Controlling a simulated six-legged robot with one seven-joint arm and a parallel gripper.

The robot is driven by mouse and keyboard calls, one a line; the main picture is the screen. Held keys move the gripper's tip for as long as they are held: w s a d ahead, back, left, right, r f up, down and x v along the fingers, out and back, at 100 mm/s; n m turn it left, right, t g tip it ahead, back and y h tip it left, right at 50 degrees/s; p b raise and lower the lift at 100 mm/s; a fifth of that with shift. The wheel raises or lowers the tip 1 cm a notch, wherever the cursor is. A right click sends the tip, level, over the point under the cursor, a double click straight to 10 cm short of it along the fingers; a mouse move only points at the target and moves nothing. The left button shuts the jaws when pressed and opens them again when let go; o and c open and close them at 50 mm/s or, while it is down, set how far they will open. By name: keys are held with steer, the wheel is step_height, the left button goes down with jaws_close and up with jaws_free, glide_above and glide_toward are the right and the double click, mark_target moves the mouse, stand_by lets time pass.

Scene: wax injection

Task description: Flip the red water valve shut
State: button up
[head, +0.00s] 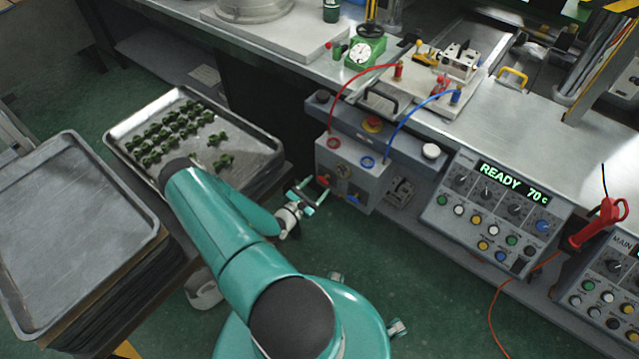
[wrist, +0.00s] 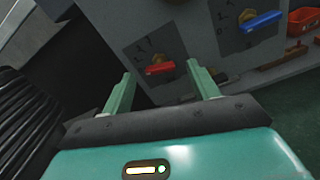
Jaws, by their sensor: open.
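The red water valve (wrist: 160,67) is a short red lever on a brass hub, on a dark marked plate on the grey box. In the wrist view it lies between my open fingertips and just beyond them, nearly level in the picture; I cannot tell if they touch. In the head view the red valve (head: 322,181) is a small spot low on the box front. My gripper (head: 304,196) is open and empty in front of the box. A blue valve lever (wrist: 262,22) sits on its own plate to the right.
The grey box (head: 350,170) has a red hose (head: 337,103) and a blue hose (head: 398,128) above it. A control panel (head: 490,210) reading READY 70 stands right. A metal tray (head: 255,150) with green pieces is left. A red bin (wrist: 304,20) is beyond the blue lever.

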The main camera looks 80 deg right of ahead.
mark_target(324, 179)
steer(key=shift+x, duration=1.25)
steer(key=c, duration=1)
steer(key=shift+w+n, duration=0.1)
steer(key=shift+n, duration=1.6)
steer(key=o, duration=1)
